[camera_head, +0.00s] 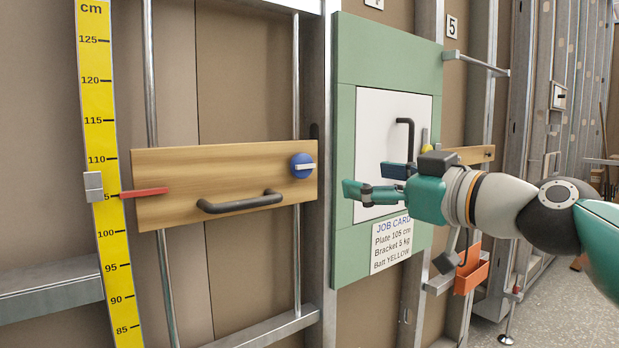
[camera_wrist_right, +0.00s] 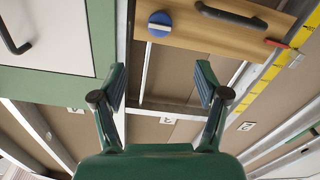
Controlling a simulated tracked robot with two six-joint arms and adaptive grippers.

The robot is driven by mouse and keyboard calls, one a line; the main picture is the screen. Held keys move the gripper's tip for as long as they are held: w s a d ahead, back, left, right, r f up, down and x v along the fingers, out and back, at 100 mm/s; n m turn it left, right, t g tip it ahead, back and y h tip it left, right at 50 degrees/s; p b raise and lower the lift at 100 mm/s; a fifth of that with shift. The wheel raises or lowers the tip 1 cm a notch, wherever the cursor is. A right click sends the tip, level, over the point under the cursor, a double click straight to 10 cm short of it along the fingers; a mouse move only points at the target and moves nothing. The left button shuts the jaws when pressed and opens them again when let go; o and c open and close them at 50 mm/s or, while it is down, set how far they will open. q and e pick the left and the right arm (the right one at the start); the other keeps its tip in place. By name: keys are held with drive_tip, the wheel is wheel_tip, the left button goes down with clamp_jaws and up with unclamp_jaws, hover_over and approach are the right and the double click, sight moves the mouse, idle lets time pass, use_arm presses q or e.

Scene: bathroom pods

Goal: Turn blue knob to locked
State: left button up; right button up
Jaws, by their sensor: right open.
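The blue knob (camera_head: 302,166) is round with a pale bar across it, which lies about level in the head view. It sits at the right end of a wooden plate (camera_head: 225,172) that carries a black handle (camera_head: 240,203). The knob also shows in the right wrist view (camera_wrist_right: 160,24), ahead of the fingers. My right gripper (camera_head: 366,190) is to the right of the knob, in front of the green panel, and apart from the knob. It is open and empty, with a wide gap between its fingers in the right wrist view (camera_wrist_right: 162,82). My left gripper is not seen.
A green-framed panel (camera_head: 350,100) with a white door (camera_head: 380,110), its black handle (camera_head: 404,140) and a job card (camera_head: 391,243) stands right of the plate. A yellow height scale (camera_head: 98,130) and a red pointer (camera_head: 146,193) are on the left. Metal studs frame the wall.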

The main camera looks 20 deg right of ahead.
sight(307, 168)
drive_tip(key=p+x, duration=0.3)
drive_tip(key=x, duration=1.2)
drive_tip(key=shift+w+a+f, duration=0.1)
drive_tip(key=shift+w+f, duration=0.05)
drive_tip(key=shift+w, duration=0.1)
drive_tip(key=c, duration=1.2)
